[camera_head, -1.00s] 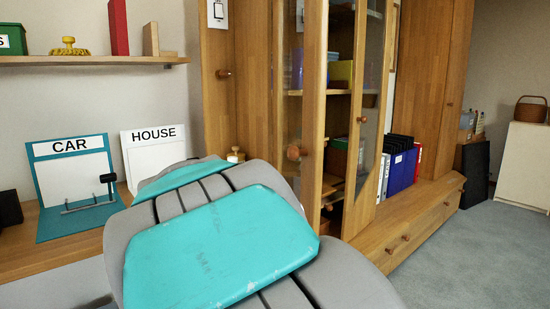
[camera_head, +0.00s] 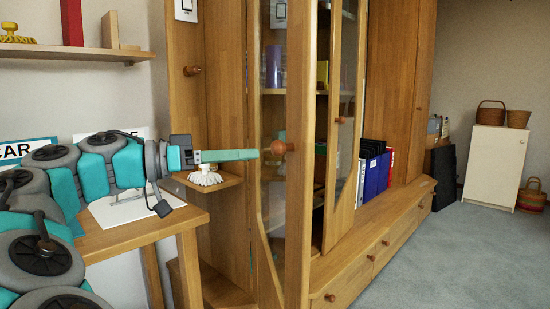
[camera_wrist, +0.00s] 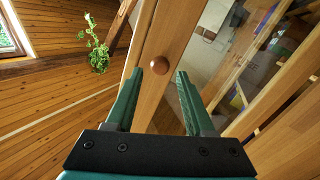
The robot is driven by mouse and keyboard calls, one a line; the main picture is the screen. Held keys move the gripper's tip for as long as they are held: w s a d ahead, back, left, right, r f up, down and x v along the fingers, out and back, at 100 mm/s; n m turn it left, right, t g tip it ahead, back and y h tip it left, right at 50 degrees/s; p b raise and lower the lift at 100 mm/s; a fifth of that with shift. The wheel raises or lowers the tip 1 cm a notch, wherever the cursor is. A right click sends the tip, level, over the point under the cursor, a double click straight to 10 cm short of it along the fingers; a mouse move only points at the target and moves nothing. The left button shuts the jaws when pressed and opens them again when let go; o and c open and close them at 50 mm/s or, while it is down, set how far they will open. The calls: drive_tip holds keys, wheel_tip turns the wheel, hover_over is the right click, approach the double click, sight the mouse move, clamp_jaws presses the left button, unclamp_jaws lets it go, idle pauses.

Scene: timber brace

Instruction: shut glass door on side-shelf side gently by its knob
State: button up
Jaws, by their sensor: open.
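The glass door on the side-shelf side (camera_head: 297,210) stands swung open from the wooden cabinet in the head view. Its round wooden knob (camera_head: 277,148) is on the front frame. My gripper (camera_head: 257,154) reaches in from the left, its fingertips close to the knob. Whether a fingertip touches the door or knob I cannot tell.
A second glass door (camera_head: 342,130) with its own knob stands partly open to the right. The small side shelf (camera_head: 222,181) holds a white brush-like item below my gripper. Binders (camera_head: 372,172) stand in the cabinet. Carpet (camera_head: 430,260) is clear at right.

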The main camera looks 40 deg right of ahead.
sight(272, 151)
drive_tip(key=x, duration=0.7)
drive_tip(key=shift+d+r, duration=0.2)
drive_tip(key=shift+d, duration=0.1)
clamp_jaws()
idle(1.3)
